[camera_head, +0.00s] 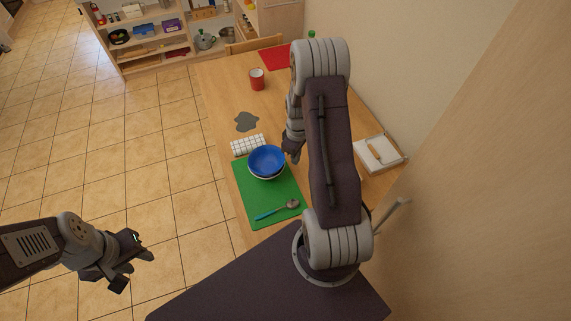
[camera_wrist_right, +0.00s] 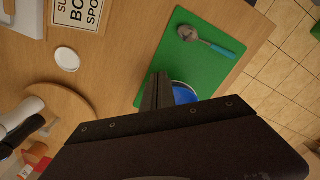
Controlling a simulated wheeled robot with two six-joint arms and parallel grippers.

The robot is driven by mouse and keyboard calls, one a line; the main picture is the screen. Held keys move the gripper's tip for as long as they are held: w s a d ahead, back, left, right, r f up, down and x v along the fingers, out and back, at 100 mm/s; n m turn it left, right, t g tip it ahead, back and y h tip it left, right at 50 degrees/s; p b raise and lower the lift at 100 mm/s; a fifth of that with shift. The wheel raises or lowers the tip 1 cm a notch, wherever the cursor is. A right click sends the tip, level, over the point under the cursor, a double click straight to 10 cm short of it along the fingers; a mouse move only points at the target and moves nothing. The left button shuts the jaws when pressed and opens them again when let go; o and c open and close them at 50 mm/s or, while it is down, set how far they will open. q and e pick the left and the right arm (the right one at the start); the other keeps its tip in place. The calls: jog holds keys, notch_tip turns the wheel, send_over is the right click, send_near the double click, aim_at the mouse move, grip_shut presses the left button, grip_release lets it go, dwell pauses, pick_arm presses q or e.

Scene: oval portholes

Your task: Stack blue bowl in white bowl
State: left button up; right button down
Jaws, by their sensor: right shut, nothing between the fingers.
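The blue bowl (camera_head: 266,159) sits inside the white bowl (camera_head: 267,178) on the green mat (camera_head: 285,217). Only a thin strip of the white bowl shows below the blue one. My right gripper (camera_head: 293,156) is shut and empty, close beside the bowls on their right. In the right wrist view its fingers (camera_wrist_right: 157,91) are together and partly cover the blue bowl (camera_wrist_right: 183,94); the white bowl is hard to make out there. My left gripper (camera_head: 132,268) is open and empty over the tiled floor, left of the table.
A ladle with a blue handle (camera_head: 270,214) lies on the mat in front of the bowls. A white checked cloth (camera_head: 248,145), a grey patch (camera_head: 246,121) and a red mug (camera_head: 257,80) are farther back. A white box (camera_head: 381,153) stands by the wall on the right.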

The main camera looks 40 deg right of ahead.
aim_at(282, 165)
notch_tip(282, 165, down, 9)
jog(key=p, duration=0.1)
jog(key=w, duration=0.1)
jog(key=w+a+p, duration=0.1)
jog(key=w, duration=0.1)
jog(key=shift+w+a+r, duration=0.1)
jog(key=shift+w+a, duration=0.2)
jog(key=shift+w, duration=0.1)
jog(key=shift+w+a+f+b, duration=0.2)
jog(key=shift+w+b, duration=0.1)
jog(key=shift+w, duration=0.1)
jog(key=shift+w+a+f+b, duration=0.1)
jog(key=shift+w+a+b, duration=0.05)
jog(key=shift+w+b, duration=0.2)
jog(key=shift+w+a+r, duration=0.15)
jog(key=shift+w, duration=0.2)
jog(key=shift+r, duration=0.15)
